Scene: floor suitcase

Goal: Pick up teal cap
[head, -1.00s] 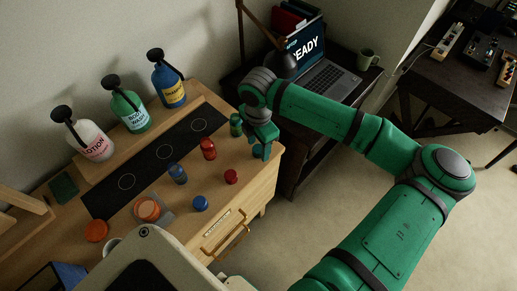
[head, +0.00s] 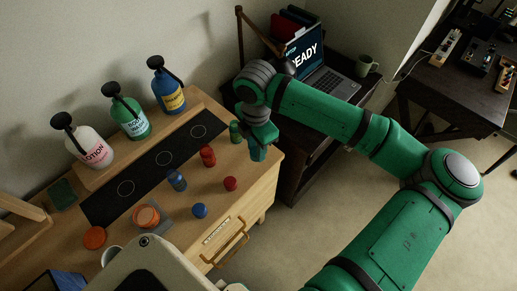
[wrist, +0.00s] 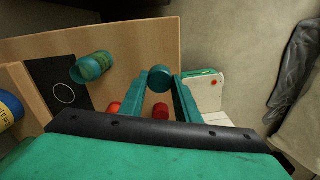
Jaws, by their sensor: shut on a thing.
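The teal cap (wrist: 159,79) is a small round cap held between the two fingertips of my gripper (wrist: 160,82) in the wrist view. My gripper is shut on it, over the right end of the wooden dresser top. In the head view my gripper (head: 259,152) points down near the dresser's right edge, and the cap is hard to tell apart from the green fingers. I cannot tell how far the cap is above the top.
A green jar (head: 235,132) stands just left of my gripper. A red jar (head: 208,156), blue jar (head: 177,180), red cap (head: 230,184) and blue cap (head: 200,211) are nearby. Pump bottles (head: 131,119) line the back. A laptop (head: 325,83) is on the dark desk to the right.

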